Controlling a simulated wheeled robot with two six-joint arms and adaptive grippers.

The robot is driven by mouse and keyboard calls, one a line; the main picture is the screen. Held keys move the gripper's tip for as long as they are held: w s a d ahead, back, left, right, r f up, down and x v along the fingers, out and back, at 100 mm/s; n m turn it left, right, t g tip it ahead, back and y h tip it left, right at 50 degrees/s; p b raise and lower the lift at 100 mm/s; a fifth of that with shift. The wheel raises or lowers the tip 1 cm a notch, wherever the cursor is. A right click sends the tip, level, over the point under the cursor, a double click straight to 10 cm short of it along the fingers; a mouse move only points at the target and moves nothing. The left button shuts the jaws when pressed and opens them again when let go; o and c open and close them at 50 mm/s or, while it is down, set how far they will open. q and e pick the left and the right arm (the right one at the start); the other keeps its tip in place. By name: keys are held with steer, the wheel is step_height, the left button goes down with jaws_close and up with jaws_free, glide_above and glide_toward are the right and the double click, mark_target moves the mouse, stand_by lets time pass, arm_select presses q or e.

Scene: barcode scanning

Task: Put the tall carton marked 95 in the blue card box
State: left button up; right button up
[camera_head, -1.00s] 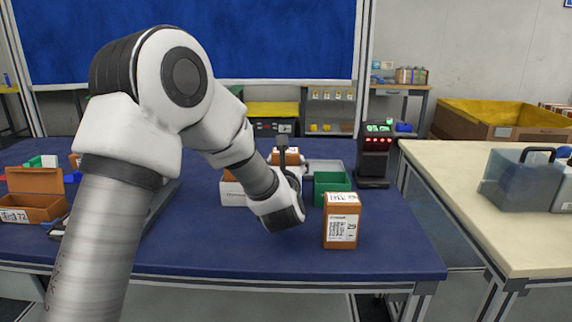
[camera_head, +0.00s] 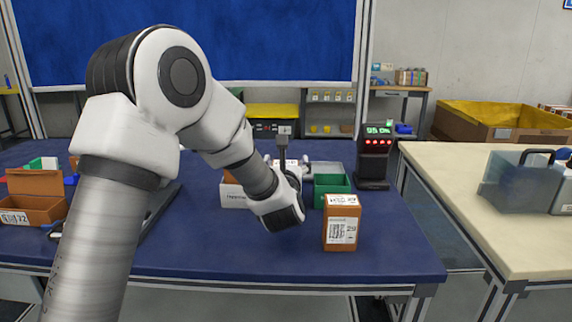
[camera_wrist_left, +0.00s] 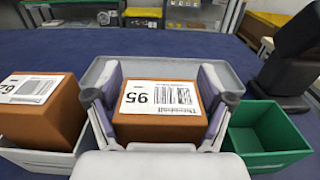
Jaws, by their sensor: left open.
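The carton marked 95 (camera_wrist_left: 160,102) is brown with a white label on its upper face. It is in a grey tray (camera_wrist_left: 100,70) in the wrist view; in the head view the arm largely hides it. My left gripper (camera_wrist_left: 158,112) is open, with one finger on each side of this carton. In the head view the gripper (camera_head: 285,160) is beyond the forearm, over the middle of the blue table. I cannot make out a blue card box for sure; a small blue patch (camera_head: 71,181) shows at the left, partly behind my arm. My right gripper is out of view.
A green bin (camera_head: 332,188) is right of the gripper, and a white bin with a carton marked 62 (camera_wrist_left: 40,105) is left. A black scanner (camera_head: 374,158) reads 95 OK. A brown carton (camera_head: 341,228) stands near the front edge. An open brown box (camera_head: 32,208) is far left.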

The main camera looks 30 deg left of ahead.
arm_select(q)
step_height(320, 180, up, 6)
steer(key=shift+f+p, duration=0.1)
steer(key=shift+p, duration=0.7)
steer(key=o, duration=0.4)
steer(key=shift+c, duration=0.2)
steer(key=shift+f, duration=0.1)
steer(key=v, duration=1.2)
